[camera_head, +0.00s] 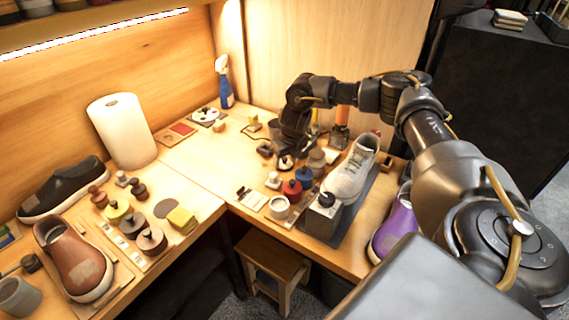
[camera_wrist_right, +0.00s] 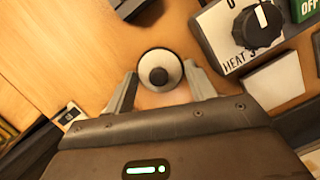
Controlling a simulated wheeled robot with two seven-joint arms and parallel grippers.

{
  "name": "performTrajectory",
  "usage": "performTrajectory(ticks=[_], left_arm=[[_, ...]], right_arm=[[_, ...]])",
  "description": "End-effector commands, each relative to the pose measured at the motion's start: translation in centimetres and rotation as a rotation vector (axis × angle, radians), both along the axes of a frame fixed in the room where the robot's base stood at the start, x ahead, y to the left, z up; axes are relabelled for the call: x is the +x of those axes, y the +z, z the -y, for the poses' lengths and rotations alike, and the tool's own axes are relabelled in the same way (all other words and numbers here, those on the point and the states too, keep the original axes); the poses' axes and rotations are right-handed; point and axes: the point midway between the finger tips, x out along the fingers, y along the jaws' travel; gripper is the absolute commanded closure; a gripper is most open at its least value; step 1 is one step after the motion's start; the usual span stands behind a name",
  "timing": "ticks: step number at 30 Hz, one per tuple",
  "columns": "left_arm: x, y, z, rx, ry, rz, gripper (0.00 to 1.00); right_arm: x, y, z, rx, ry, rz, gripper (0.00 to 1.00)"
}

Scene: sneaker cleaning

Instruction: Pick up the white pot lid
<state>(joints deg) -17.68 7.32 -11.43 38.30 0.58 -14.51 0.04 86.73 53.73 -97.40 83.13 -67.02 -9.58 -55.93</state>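The white pot lid (camera_wrist_right: 146,63) is round and pale with a dark round knob (camera_wrist_right: 159,76) in its middle. In the right wrist view it shows between the two fingers of my right gripper (camera_wrist_right: 160,71), which are spread apart, one on each side. I cannot tell whether they touch it. In the head view my right gripper (camera_head: 282,153) points down at the back of the bench, and the lid (camera_head: 286,164) shows small at its fingertips, partly covered. My left gripper is not in view.
A heat control with a black dial (camera_wrist_right: 257,26) stands close by the right finger. A red pot (camera_head: 292,188), a blue pot (camera_head: 303,174) and a white sneaker (camera_head: 351,171) stand nearer the front. A spray bottle (camera_head: 225,88) and paper roll (camera_head: 122,130) stand left.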

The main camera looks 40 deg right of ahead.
Motion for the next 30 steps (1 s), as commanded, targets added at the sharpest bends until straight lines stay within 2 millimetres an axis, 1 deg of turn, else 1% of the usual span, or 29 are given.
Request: performTrajectory(ticks=[1,6,14,19,22,25,26,30], left_arm=[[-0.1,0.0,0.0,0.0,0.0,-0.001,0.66],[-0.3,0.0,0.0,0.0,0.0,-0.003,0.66],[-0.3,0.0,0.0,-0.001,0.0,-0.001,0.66],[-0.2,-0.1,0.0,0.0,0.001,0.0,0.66],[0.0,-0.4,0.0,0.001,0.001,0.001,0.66],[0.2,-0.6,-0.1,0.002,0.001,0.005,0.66],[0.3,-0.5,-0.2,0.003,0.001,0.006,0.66],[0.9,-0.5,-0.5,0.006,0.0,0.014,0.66]], right_arm=[[0.0,0.0,0.0,0.0,0.0,0.0,0.52],[0.0,0.0,0.0,0.0,0.0,0.0,0.72],[0.0,0.1,0.0,0.0,0.0,0.0,0.73],[0.0,0.7,0.0,0.0,0.0,0.001,0.73],[0.1,1.7,0.0,0.001,0.0,0.003,0.73],[0.0,3.4,-0.2,0.002,0.003,0.004,0.73],[-0.4,3.9,-0.6,0.001,0.006,0.002,0.73],[-2.4,7.2,-2.5,0.001,0.009,0.006,0.73]])
